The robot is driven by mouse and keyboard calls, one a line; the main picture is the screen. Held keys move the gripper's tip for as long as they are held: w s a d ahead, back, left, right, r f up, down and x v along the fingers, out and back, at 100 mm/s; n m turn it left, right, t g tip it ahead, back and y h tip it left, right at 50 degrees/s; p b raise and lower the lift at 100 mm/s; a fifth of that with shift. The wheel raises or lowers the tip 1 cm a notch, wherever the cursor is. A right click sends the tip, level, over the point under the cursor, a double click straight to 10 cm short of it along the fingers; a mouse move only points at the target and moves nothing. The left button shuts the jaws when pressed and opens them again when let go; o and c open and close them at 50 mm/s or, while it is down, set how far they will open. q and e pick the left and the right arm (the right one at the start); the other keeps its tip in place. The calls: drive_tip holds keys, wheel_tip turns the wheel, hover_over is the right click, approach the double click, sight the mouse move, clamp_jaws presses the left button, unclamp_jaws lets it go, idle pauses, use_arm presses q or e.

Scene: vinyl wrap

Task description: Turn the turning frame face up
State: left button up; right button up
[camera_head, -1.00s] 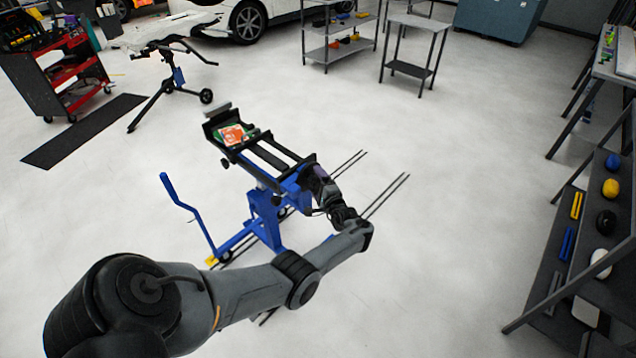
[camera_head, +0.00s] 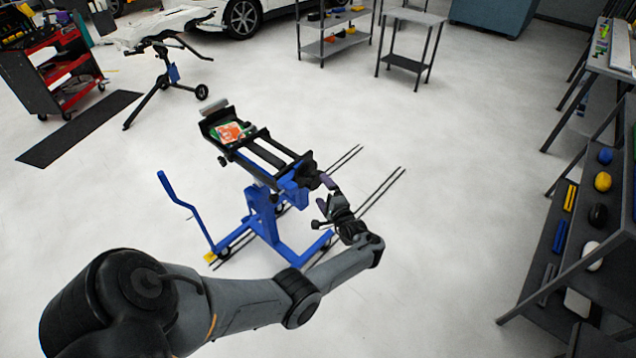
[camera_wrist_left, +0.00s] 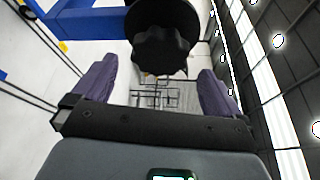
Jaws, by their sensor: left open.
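The turning frame (camera_head: 262,152) is a black rail frame on a blue wheeled stand (camera_head: 263,215) in the middle of the head view. A green and orange printed piece (camera_head: 232,131) shows at its far end. My left gripper (camera_head: 323,193) is open just off the frame's near right end. In the left wrist view, its purple fingers (camera_wrist_left: 157,88) are spread wide, with a black lobed knob (camera_wrist_left: 162,48) in front of and between them. No finger visibly touches the knob. My right gripper is out of view.
A blue crank-shaped handle (camera_head: 183,210) rises left of the stand. Dark floor rails (camera_head: 380,197) run beneath it. A black shelf rack (camera_head: 575,230) stands at the right, and a red tool cart (camera_head: 55,75) at the back left.

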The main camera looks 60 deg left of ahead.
use_arm(q)
drive_tip(key=shift+d+r, duration=0.15)
drive_tip(key=shift+d, duration=1.65)
